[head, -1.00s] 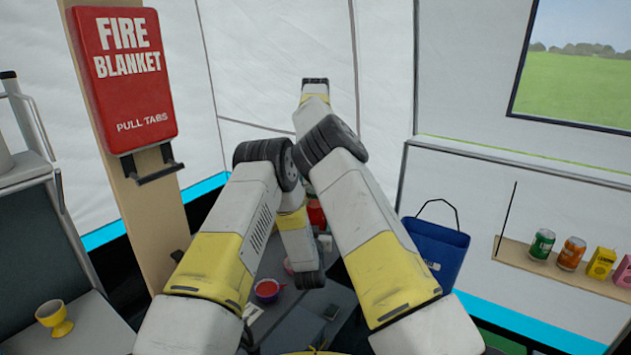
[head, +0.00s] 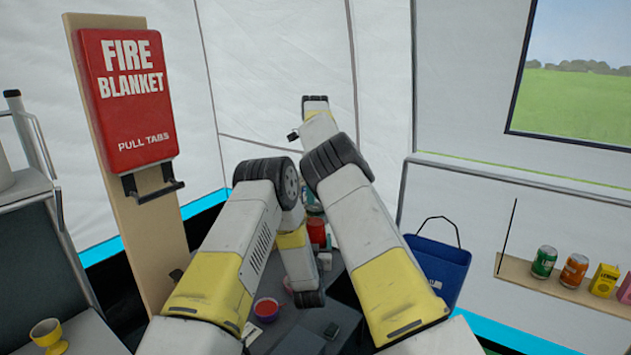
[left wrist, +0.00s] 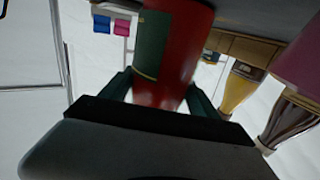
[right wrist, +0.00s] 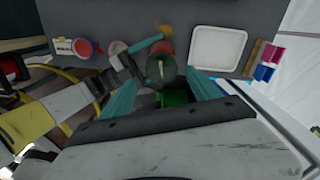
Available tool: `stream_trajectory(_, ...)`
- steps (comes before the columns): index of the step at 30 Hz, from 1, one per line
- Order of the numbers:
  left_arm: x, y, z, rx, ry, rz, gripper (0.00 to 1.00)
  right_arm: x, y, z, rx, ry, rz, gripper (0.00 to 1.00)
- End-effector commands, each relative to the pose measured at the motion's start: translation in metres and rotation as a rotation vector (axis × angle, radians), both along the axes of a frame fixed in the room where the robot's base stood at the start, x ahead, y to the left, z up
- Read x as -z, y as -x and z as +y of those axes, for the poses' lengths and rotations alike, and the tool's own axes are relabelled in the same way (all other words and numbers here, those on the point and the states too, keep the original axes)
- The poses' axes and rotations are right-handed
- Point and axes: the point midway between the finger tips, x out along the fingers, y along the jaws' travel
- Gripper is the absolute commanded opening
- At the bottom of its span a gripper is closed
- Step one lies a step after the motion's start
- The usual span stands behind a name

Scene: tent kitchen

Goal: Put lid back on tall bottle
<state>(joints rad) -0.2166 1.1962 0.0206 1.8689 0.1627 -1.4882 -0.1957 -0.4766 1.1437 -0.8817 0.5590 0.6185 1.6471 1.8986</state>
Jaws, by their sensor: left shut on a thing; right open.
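The tall red bottle (left wrist: 175,60) with a dark green label fills the space between the teal fingers of my left gripper (left wrist: 162,88), which is shut on it. The bottle's red body also shows partly behind my arms in the head view (head: 317,232). In the right wrist view, a round dark-green top with a pale middle (right wrist: 161,69) appears between and beyond the fingers of my right gripper (right wrist: 162,88), which is open. A green patch (right wrist: 176,97) shows lower between these fingers; I cannot tell whether it is the lid. My arms hide both grippers in the head view.
A shelf (head: 520,270) holds cans and cartons.

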Motion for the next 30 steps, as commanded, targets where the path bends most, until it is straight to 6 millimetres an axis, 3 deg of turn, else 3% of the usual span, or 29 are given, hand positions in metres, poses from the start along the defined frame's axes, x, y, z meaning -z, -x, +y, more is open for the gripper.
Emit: stream_trajectory(30,-0.001,-0.001,0.001,-0.002,-0.001,-0.003,0.0,-0.024,-0.001,0.0,-2.356,-0.043,-0.004,0.71)
